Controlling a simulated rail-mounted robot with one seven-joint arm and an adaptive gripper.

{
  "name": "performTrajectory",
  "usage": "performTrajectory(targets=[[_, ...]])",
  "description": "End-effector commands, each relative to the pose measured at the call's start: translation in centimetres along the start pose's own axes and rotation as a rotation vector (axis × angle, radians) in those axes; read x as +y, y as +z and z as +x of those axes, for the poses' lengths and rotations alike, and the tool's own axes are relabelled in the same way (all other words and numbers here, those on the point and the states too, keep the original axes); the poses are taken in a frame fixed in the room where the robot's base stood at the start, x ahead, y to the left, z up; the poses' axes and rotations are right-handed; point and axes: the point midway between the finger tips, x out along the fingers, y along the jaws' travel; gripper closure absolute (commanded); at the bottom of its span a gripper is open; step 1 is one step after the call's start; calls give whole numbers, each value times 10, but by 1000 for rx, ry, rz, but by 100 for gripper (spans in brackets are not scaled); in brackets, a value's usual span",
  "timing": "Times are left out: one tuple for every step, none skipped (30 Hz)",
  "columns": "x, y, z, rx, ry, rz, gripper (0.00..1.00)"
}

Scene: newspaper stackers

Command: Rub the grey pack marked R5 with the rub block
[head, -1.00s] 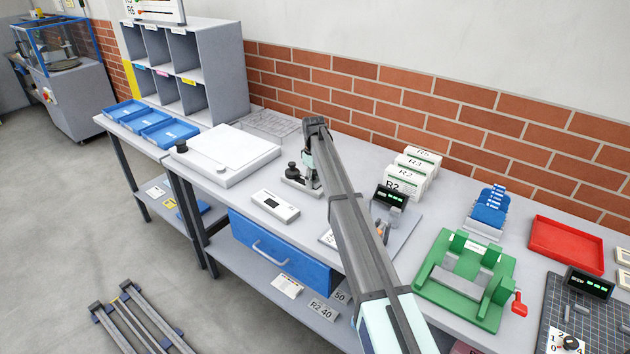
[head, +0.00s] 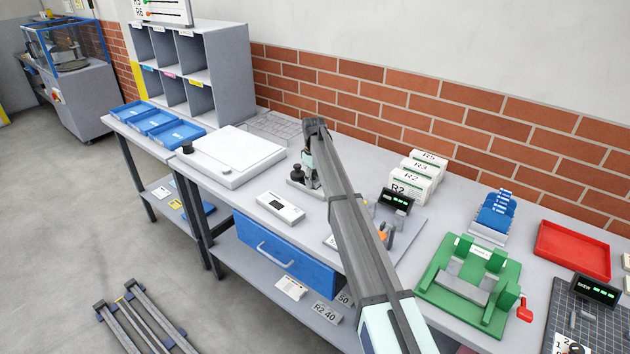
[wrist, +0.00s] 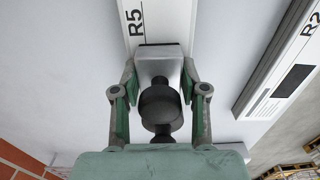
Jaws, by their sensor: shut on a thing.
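In the wrist view my gripper (wrist: 160,72) is shut on the rub block (wrist: 158,58), a light grey block with a round black knob. The block covers part of the pale grey pack marked R5 (wrist: 138,22), whose label shows just beyond it. I cannot tell whether block and pack touch. In the head view my arm hides much of the middle of the bench, and neither the rub block in my grip nor its contact can be made out there.
A pack marked R2 (wrist: 292,60) lies to the right in the wrist view. In the head view, packs with R labels (head: 410,188) stand near the brick wall. A green fixture (head: 452,302) and red tray (head: 571,252) are to the right, a white board (head: 236,155) to the left.

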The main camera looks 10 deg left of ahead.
Motion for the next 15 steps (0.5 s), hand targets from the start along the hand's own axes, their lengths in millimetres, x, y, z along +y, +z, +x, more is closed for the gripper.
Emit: performTrajectory(targets=[[0, -3, 0, 1, 0, -1, 100], [0, -4, 0, 1, 0, -1, 100], [0, -6, 0, 1, 0, -1, 100], [0, -7, 0, 1, 0, -1, 100], [0, -9, 0, 1, 0, -1, 100], [0, -10, 0, 1, 0, -1, 100], [0, -11, 0, 1, 0, -1, 100], [0, -12, 1, 1, 0, -1, 100], [0, -13, 1, 1, 0, -1, 100], [0, -13, 1, 1, 0, -1, 100], [0, -13, 1, 1, 0, -1, 100], [0, -14, 1, 1, 0, -1, 100], [0, -14, 1, 1, 0, -1, 100], [0, -15, 1, 1, 0, -1, 100], [0, -16, 1, 2, 0, -1, 100]])
